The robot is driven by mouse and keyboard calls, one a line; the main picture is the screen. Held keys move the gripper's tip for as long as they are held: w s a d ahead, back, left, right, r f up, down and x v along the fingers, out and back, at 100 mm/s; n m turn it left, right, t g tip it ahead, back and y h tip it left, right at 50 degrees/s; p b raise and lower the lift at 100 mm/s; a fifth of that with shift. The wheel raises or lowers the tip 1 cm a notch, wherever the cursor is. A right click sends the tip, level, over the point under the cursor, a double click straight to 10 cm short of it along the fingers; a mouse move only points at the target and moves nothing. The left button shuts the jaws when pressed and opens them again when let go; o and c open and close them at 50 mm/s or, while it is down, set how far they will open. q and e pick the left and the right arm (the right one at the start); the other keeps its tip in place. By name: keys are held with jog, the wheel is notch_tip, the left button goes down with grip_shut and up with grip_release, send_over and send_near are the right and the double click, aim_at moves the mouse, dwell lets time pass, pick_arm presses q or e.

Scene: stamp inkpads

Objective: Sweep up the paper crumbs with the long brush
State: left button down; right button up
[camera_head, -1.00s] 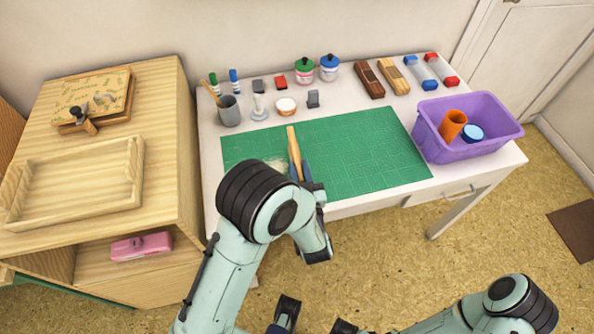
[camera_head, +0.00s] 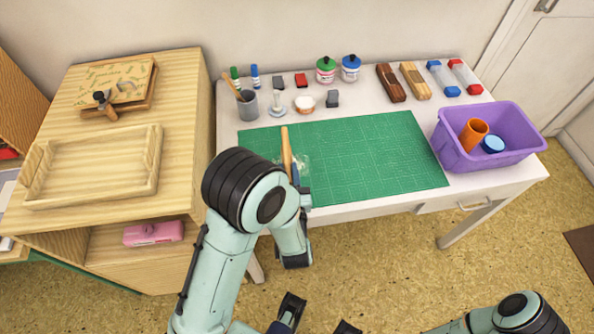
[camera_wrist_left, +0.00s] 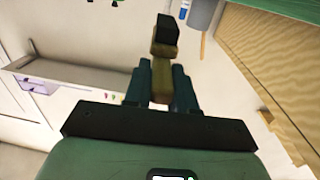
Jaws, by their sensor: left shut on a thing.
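The long brush (camera_head: 286,150) has a tan wooden handle that stands up, tilted, over the left part of the green cutting mat (camera_head: 370,155). My left gripper (camera_head: 297,180) is shut on it, partly hidden behind my arm. In the left wrist view the brush (camera_wrist_left: 163,55) is between the fingers (camera_wrist_left: 160,88), with a dark block at its far end. Pale paper crumbs (camera_head: 304,164) lie on the mat just right of the brush; single pieces are too small to tell. Dark parts at the bottom edge may be my right gripper, but its jaws are unclear.
A purple bin (camera_head: 480,155) stands at the table's right. A grey cup (camera_head: 247,104), stamps, ink jars (camera_head: 326,70) and wooden blocks (camera_head: 390,83) line the back. A wooden cabinet with a tray (camera_head: 95,195) stands left. The mat's right half is clear.

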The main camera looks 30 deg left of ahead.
pick_arm(q)
jog(key=shift+s+a, duration=0.7)
jog(key=shift+a, duration=0.25)
jog(key=shift+s+a+r, duration=0.15)
jog(key=shift+s+a, duration=0.05)
jog(key=shift+a, duration=0.05)
jog(key=shift+s+a+r+p, duration=0.1)
jog(key=shift+s+a+p, duration=0.15)
jog(key=shift+p, duration=0.75)
jog(key=shift+s+a+p, duration=0.15)
jog(key=shift+a+p, duration=0.15)
jog(key=shift+p, duration=0.3)
jog(key=shift+s+a, duration=0.1)
